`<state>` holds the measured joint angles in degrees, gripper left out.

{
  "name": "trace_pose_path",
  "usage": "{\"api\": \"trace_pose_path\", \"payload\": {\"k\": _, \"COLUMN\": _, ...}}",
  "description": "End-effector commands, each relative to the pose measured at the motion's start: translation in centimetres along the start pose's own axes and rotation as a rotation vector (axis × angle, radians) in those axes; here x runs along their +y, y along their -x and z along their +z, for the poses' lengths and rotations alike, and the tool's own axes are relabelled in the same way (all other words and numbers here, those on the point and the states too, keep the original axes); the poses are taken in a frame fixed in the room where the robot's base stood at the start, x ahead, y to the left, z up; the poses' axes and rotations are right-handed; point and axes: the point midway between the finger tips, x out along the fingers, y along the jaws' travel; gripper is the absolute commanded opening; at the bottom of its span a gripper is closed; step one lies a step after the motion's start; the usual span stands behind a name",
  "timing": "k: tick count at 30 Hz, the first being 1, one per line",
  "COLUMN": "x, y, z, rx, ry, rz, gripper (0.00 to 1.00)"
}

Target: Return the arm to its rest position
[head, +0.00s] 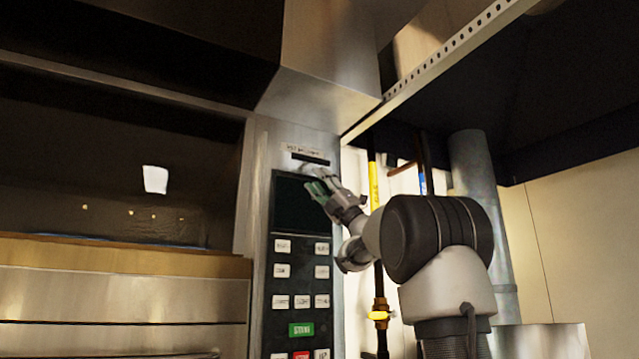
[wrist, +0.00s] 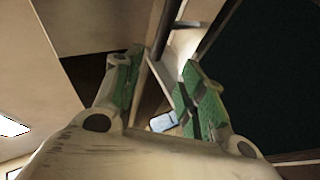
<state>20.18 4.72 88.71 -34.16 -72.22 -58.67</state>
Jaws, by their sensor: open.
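My gripper (head: 318,187) is raised in front of the upper part of a control panel (head: 296,250) in the head view. Its green-padded fingers show beside the panel's dark screen (head: 290,203). In the wrist view my gripper (wrist: 158,90) has its two fingers spread apart with nothing between them. My arm reaches up from the lower right, bent toward the panel. Whether the fingertips touch the panel cannot be told.
A large metal cabinet with a dark window (head: 90,150) fills the left. A grey vertical pipe (head: 475,165) and a yellow-marked pipe (head: 374,185) stand behind my arm. A perforated metal rail (head: 440,65) and a dark hood (head: 560,90) hang overhead. Panel buttons include a green one (head: 301,330).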

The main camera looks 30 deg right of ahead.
Motion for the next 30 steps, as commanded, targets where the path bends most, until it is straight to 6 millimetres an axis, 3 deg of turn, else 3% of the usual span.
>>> {"api": "trace_pose_path", "payload": {"k": 14, "x": -0.1, "y": 0.0, "z": 0.0, "rx": -0.004, "ry": -0.004, "rz": -0.005, "gripper": 0.41}}
{"api": "trace_pose_path", "payload": {"k": 20, "x": -2.0, "y": 1.6, "z": 0.1, "rx": -0.17, "ry": -0.181, "rz": -0.178, "gripper": 0.41}}
{"api": "trace_pose_path", "payload": {"k": 23, "x": -4.7, "y": 5.7, "z": -0.6, "rx": -0.365, "ry": -0.386, "rz": -0.363, "gripper": 0.41}}
{"api": "trace_pose_path", "payload": {"k": 26, "x": -7.8, "y": 12.5, "z": -2.7, "rx": -0.597, "ry": -0.614, "rz": -0.565, "gripper": 0.41}}
{"api": "trace_pose_path", "payload": {"k": 30, "x": -10.6, "y": 23.1, "z": -7.4, "rx": -0.892, "ry": -0.865, "rz": -0.803, "gripper": 0.41}}
